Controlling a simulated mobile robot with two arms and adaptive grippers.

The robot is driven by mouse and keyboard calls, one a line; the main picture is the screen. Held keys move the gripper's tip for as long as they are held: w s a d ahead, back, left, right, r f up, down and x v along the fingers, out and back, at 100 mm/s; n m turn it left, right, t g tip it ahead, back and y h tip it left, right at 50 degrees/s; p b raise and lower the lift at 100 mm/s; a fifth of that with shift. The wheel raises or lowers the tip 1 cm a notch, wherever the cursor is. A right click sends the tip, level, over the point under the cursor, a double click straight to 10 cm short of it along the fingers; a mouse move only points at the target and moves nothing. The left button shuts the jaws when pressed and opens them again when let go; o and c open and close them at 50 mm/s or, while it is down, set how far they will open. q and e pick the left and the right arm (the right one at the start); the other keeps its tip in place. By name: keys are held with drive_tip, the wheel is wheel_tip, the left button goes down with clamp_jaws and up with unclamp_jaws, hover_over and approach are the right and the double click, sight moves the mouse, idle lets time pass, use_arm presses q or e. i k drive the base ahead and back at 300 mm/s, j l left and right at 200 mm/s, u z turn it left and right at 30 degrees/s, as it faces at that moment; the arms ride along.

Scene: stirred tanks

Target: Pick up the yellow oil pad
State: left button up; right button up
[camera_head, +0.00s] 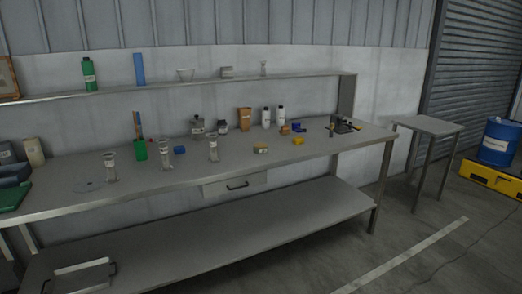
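A small yellow block (298,140) lies on the long grey workbench (330,148), right of the middle. It is the only small yellow piece I can make out on the bench top, but it is too small to tell surely that it is the oil pad. A small tan piece (260,149) lies to its left, and small blue pieces (298,128) lie just behind it. Neither of my grippers shows in the head view.
A shelf (200,88) with bottles runs above the bench. Glass cylinders (213,150) and a green pen cup (139,149) stand left of the yellow block. A small side table (428,125) and a blue drum (497,142) on a yellow pallet (490,178) are at right. The floor in front is clear.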

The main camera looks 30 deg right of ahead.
sight(299, 139)
drive_tip(key=i+l, duration=0.35)
drive_tip(key=l, duration=0.2)
drive_tip(key=i+l, duration=0.35)
drive_tip(key=l, duration=0.15)
